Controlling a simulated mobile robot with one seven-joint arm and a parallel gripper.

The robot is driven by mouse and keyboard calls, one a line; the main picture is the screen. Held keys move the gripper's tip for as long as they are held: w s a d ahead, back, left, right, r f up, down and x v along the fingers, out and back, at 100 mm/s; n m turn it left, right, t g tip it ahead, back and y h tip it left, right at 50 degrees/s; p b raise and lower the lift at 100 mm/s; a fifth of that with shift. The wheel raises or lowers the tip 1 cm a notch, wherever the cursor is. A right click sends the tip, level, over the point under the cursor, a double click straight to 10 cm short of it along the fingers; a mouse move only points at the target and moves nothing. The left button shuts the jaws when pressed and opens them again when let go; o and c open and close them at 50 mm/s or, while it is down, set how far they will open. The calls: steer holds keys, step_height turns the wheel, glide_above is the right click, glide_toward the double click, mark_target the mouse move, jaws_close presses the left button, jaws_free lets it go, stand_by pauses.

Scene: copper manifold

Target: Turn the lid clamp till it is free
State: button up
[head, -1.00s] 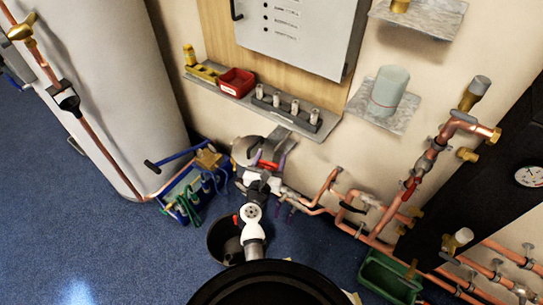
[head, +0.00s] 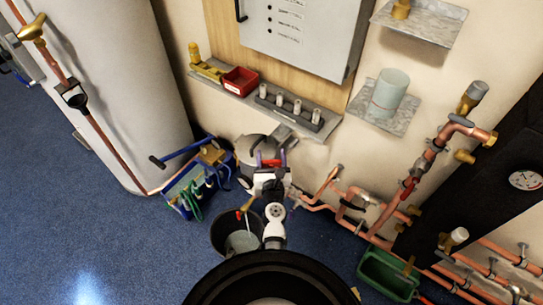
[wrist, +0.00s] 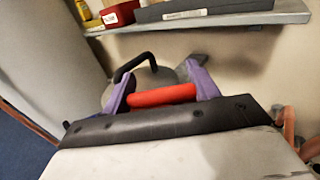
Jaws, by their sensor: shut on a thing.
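The lid clamp shows as a red bar (wrist: 163,96), lying nearly level across the wrist view. My gripper (wrist: 163,88) is shut on it, with one purple finger at each end of the bar. Just beyond stands a round grey lid (wrist: 170,78) with a black arched handle (wrist: 133,65). In the head view my gripper (head: 270,160) is at the front right of the grey lid (head: 250,148), with the red of the clamp (head: 268,163) between the fingers. The lower part of the clamp is hidden behind my wrist.
A grey shelf (head: 325,123) with a red bin (head: 240,80) hangs just above and behind. A blue tool carrier (head: 180,190) stands left. A dark bucket (head: 222,236) is below my arm. Copper pipes (head: 345,215) run close on the right.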

steer(key=shift+w+r+n+y+p, duration=0.15)
steer(key=shift+n+y+p, duration=0.35)
steer(key=shift+y, duration=0.5)
steer(key=n+y, duration=0.2)
steer(key=shift+a+r+g+y+p, duration=0.1)
steer(key=shift+g+y+p, duration=0.2)
steer(key=shift+g+p, duration=0.1)
steer(key=n+g+y, duration=0.1)
steer(key=y, duration=0.1)
steer(key=shift+a+n+y, duration=0.15)
steer(key=shift+n+y, duration=0.15)
steer(key=shift+n, duration=0.1)
steer(key=n+g+y, duration=0.1)
steer(key=y, duration=0.1)
steer(key=n+g+y, duration=0.1)
steer(key=n+y, duration=0.1)
steer(key=shift+s+a+g, duration=0.2)
steer(key=shift+g, duration=0.2)
steer(key=shift+s+a+n+g+y+b, duration=0.1)
steer(key=shift+n+g+y+b, duration=0.1)
steer(key=shift+n+g+y, duration=0.55)
steer(key=shift+s+a+n+g+y+b, duration=0.1)
steer(key=shift+n+g+y+b, duration=0.05)
steer(key=shift+n+g+y, duration=0.55)
steer(key=shift+g, duration=0.35)
steer(key=o, duration=1)
steer(key=shift+f, duration=0.2)
steer(key=shift+s, duration=0.1)
